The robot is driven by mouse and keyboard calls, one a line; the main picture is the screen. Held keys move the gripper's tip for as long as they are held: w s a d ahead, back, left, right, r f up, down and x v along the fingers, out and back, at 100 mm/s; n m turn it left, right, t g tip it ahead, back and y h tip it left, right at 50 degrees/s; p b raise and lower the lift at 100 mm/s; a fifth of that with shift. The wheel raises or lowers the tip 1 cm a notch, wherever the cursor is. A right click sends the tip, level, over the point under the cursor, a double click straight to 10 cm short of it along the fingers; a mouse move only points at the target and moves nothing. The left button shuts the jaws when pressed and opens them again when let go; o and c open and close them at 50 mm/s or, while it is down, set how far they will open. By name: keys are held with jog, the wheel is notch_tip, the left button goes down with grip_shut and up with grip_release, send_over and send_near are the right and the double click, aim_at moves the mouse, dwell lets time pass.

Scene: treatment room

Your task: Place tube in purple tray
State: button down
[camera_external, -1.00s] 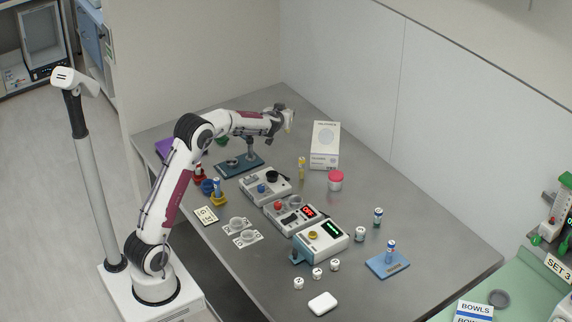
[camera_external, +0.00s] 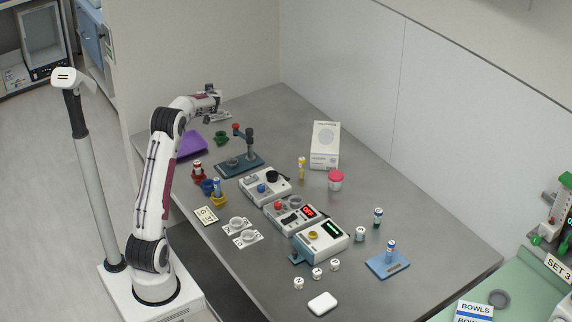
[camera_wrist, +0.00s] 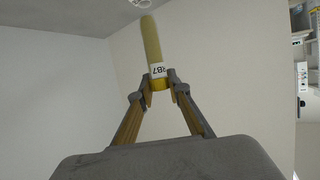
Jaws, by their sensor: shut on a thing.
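My gripper (camera_external: 222,118) is above the far left part of the table, up and to the right of the purple tray (camera_external: 192,144). In the wrist view my gripper (camera_wrist: 160,84) is shut on a yellow tube (camera_wrist: 152,48), which has a white printed label near the fingertips. The tube sticks out beyond the fingers. I cannot make the held tube out clearly in the external view. The purple tray lies flat at the table's left edge and is partly hidden by my arm.
A green cup (camera_external: 221,137) stands right of the tray. A blue-based stand (camera_external: 240,165) with posts and a red holder (camera_external: 198,172) are nearby. Another yellow tube (camera_external: 302,168) stands by a white box (camera_external: 325,146). The far table corner is clear.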

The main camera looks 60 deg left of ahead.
jog(key=s+a+n+g+y, duration=0.1)
jog(key=s+a+n+g, duration=0.1)
jog(key=s+a, duration=0.85)
notch_tip(320, 180, down, 11)
jog(key=d, duration=0.1)
notch_tip(320, 180, down, 6)
dwell(0.8)
jog(key=shift+f, duration=0.15)
jog(key=shift+f, duration=1.85)
jog(key=shift+f, duration=0.15)
jog(key=c, duration=1.9)
grip_release()
